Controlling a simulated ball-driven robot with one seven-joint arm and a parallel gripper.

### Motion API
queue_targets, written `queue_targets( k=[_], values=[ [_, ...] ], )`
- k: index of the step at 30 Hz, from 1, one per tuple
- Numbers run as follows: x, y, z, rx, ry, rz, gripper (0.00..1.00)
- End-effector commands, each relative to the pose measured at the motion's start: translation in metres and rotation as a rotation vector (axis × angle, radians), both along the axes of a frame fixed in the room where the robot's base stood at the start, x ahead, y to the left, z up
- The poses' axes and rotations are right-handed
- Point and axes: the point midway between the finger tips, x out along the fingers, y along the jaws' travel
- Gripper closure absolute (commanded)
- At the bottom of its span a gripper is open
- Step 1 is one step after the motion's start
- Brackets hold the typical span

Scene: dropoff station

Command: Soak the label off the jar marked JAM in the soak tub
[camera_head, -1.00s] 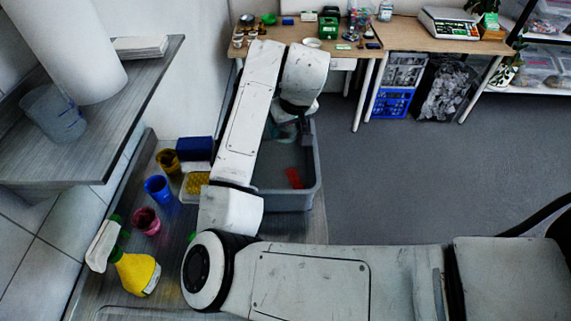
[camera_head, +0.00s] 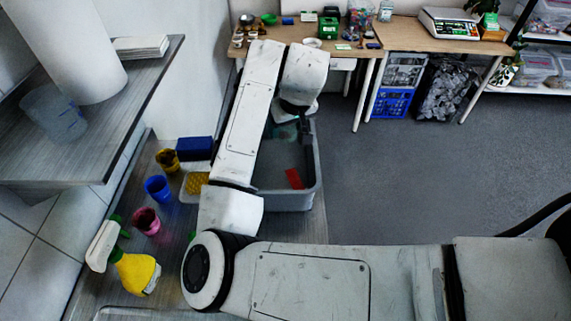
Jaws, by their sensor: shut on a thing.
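The grey soak tub (camera_head: 316,180) stands on the counter, partly behind my arm. A red flat piece (camera_head: 294,178) shows inside it; I cannot tell what it is. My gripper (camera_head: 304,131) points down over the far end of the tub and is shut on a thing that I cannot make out. A faint teal patch (camera_head: 284,131) shows beside it, too dim to name. I cannot pick out the jar marked JAM or its label; my arm covers part of the tub.
Left of the tub are a blue block (camera_head: 195,148), a yellow sponge (camera_head: 195,184) in a tray, brown (camera_head: 168,161), blue (camera_head: 157,188) and pink (camera_head: 146,221) cups, and a yellow spray bottle (camera_head: 136,273). The floor (camera_head: 430,180) to the right is clear.

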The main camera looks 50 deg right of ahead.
Motion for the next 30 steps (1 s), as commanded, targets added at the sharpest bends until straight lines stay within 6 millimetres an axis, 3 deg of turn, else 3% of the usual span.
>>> queue_targets(
  k=[15, 30],
  values=[
    [0.0, 0.0, 0.038, -0.001, -0.001, -0.001, 0.67],
    [0.0, 0.0, 0.04, 0.0, -0.001, 0.0, 0.67]
  ],
)
